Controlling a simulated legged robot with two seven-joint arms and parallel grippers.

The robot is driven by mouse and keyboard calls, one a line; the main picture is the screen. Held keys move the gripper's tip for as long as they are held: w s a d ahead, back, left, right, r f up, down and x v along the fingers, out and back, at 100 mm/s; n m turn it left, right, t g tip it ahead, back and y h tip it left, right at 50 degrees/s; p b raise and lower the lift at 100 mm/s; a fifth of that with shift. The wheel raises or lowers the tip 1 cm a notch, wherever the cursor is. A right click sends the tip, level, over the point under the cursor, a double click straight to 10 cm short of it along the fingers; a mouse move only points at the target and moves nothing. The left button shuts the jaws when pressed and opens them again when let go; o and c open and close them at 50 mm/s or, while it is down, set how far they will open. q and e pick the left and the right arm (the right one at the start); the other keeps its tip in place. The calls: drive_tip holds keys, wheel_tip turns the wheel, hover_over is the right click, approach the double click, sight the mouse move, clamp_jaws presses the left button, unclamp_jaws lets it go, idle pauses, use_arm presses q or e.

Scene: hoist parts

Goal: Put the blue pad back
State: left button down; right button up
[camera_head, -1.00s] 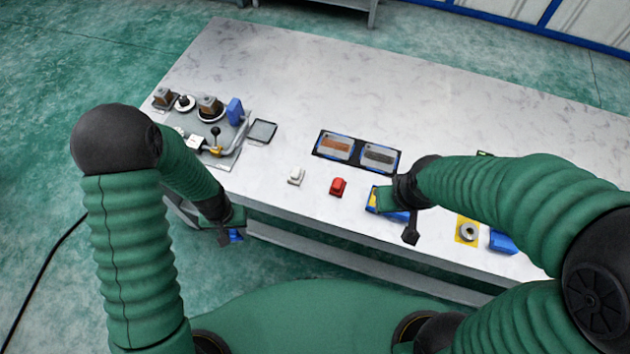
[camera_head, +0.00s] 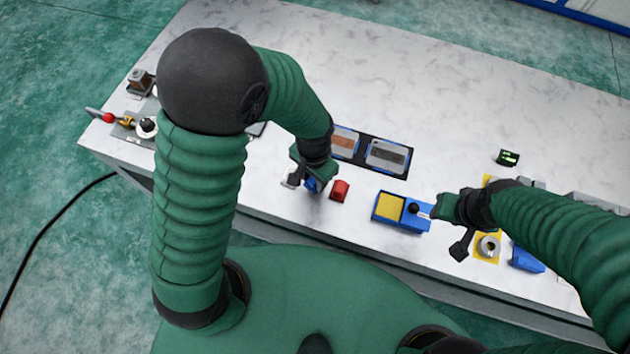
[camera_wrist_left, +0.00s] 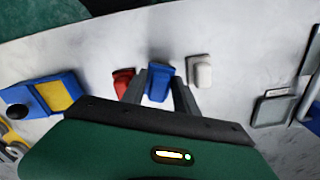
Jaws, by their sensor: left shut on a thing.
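My left gripper (camera_head: 308,180) is shut on the blue pad (camera_head: 313,186). In the left wrist view the blue pad (camera_wrist_left: 160,80) sits between the two dark fingers, in the gap between the red pad (camera_wrist_left: 122,83) and the white pad (camera_wrist_left: 201,70). It is low over the table or on it; I cannot tell whether it touches. In the head view the red pad (camera_head: 339,191) is just right of it and the white pad (camera_head: 290,178) just left, partly hidden by the gripper. My right gripper (camera_head: 452,228) is beside the blue box; its jaw opening is unclear.
A blue box with a yellow sponge and black knob (camera_head: 400,212) lies right of the red pad. A black tray with two blocks (camera_head: 370,152) is behind. A ring on a yellow plate (camera_head: 488,246) and a blue part (camera_head: 526,258) lie right.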

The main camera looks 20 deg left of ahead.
sight(315, 184)
use_arm(q)
drive_tip(key=f, duration=0.1)
drive_tip(key=w+f, duration=0.1)
drive_tip(key=f, duration=0.1)
drive_tip(key=shift+a+f, duration=0.1)
drive_tip(key=shift+s+d, duration=0.35)
drive_tip(key=shift+d, duration=0.1)
drive_tip(key=c, duration=1.2)
unclamp_jaws()
drive_tip(key=shift+c, duration=0.2)
drive_tip(key=shift+w+a, duration=0.1)
drive_tip(key=shift+a, duration=0.15)
use_arm(e)
drive_tip(key=shift+w+f, duration=0.3)
drive_tip(key=shift+f, duration=0.05)
use_arm(q)
drive_tip(key=shift+d, duration=0.15)
use_arm(e)
drive_tip(key=shift+d, duration=0.25)
drive_tip(key=shift+a, duration=0.1)
